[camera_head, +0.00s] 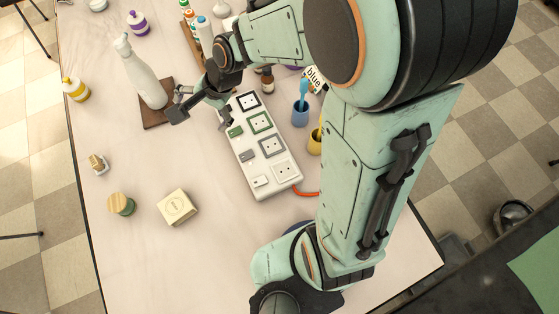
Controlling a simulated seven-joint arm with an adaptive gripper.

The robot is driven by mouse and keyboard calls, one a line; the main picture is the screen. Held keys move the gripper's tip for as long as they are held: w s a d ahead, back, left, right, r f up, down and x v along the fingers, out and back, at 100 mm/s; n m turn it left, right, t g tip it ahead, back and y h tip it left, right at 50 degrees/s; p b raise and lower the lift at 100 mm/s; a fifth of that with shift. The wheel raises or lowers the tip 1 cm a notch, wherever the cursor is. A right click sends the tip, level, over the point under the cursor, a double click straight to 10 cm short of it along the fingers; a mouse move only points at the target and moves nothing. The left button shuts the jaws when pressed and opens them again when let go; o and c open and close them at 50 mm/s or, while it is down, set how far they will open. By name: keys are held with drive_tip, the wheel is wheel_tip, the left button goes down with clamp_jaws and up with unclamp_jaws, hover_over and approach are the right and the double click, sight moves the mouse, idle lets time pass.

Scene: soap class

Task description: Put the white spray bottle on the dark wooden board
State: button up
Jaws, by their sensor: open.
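The white spray bottle (145,76) stands upright at the back left of the table, its base appearing to rest on the dark wooden board (156,120). The board lies flat, with part of it hidden behind the bottle. My gripper (179,103) is open and empty, just right of the bottle's lower part and over the board's right side. It seems apart from the bottle, though the small gap is hard to judge.
A white power strip (284,173) lies right of my gripper. A blue cup (300,115) and a yellow cup (315,142) stand beyond it. A yellow bottle (76,90) stands at the left edge.

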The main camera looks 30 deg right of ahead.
drive_tip(key=s+d+r+n+g+h, duration=0.1)
drive_tip(key=s+d+r+n, duration=0.1)
drive_tip(key=s, duration=0.4)
drive_tip(key=s+d+r+n+g+h, duration=0.1)
drive_tip(key=s+d+r+n, duration=0.1)
drive_tip(key=s+n, duration=0.3)
drive_tip(key=s+d+r+n+g+h, duration=0.1)
drive_tip(key=s+d+r+n, duration=0.1)
drive_tip(key=s, duration=0.6)
drive_tip(key=shift+s+d+n+h, duration=0.35)
drive_tip(key=shift+d+n, duration=0.2)
drive_tip(key=shift+n, duration=0.45)
